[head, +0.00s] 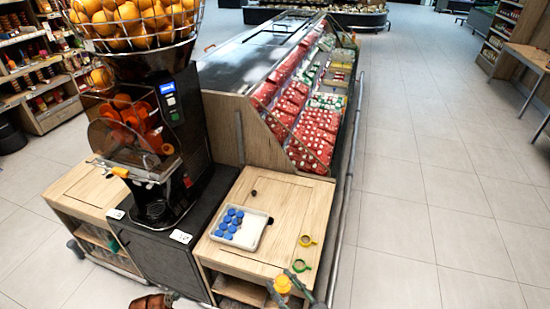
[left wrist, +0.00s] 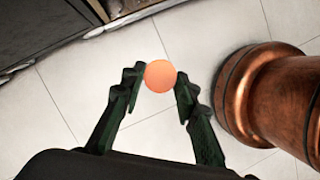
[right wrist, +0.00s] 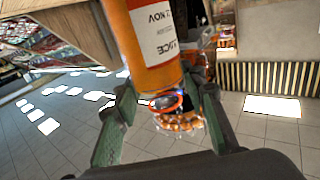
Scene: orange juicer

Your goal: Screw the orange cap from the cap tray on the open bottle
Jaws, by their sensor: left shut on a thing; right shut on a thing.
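My left gripper (left wrist: 160,82) is shut on an orange cap (left wrist: 160,76), a small round disc between its fingertips, with floor tiles behind it. I cannot make out this gripper in the head view. My right gripper (right wrist: 165,95) is shut on a bottle (right wrist: 160,45) of orange juice with a white printed label. The bottle's neck end shows an orange ring between the fingers. The white cap tray (head: 248,244) holds several blue caps (head: 230,222).
The orange juicer (head: 185,120) stands left of the tray. A refrigerated display (head: 310,125) is behind. Open floor lies to the right.

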